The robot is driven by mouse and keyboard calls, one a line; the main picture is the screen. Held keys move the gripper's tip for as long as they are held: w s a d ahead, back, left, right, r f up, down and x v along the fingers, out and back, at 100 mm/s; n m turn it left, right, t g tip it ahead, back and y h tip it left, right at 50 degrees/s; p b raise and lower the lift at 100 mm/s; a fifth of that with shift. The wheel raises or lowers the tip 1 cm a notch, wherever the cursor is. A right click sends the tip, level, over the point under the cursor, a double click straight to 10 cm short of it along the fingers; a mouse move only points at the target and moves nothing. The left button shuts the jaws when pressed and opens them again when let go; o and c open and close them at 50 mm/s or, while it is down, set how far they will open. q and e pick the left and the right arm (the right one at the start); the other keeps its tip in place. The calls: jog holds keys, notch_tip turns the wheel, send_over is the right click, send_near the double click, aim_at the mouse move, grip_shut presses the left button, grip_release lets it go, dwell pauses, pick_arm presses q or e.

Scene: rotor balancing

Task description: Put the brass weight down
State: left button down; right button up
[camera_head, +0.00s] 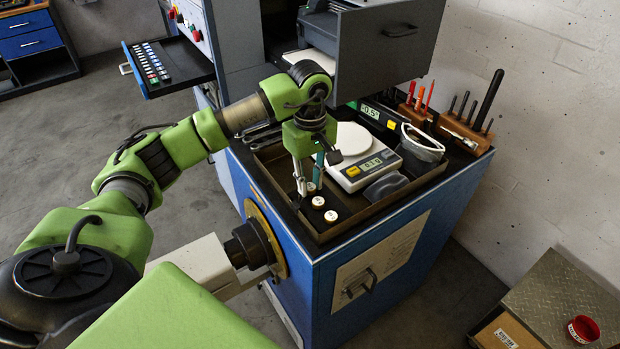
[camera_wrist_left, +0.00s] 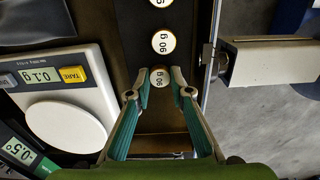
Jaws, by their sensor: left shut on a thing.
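My left gripper (camera_head: 309,184) points down over the left side of the shallow tray on the bench. In the left wrist view, its green-padded fingertips (camera_wrist_left: 161,88) are shut on a round brass weight (camera_wrist_left: 160,77) with a white top marked 90 g. The held weight is at the end of a row with two similar weights, one beside it (camera_wrist_left: 163,42) and one at the picture's top edge. In the head view the row (camera_head: 331,216) runs toward the tray's near corner. I cannot tell whether the held weight touches the surface.
A white scale (camera_head: 354,154) stands right of the gripper; its display (camera_wrist_left: 42,77) reads about 0.1 g. An open drawer (camera_head: 388,50) is behind the arm. A tool rack (camera_head: 466,132) stands at the right. The tray rim (camera_head: 390,207) borders the weights.

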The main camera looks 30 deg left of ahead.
pick_arm(q)
jog(key=shift+f, duration=0.15)
jog(key=c, duration=1.8)
grip_release()
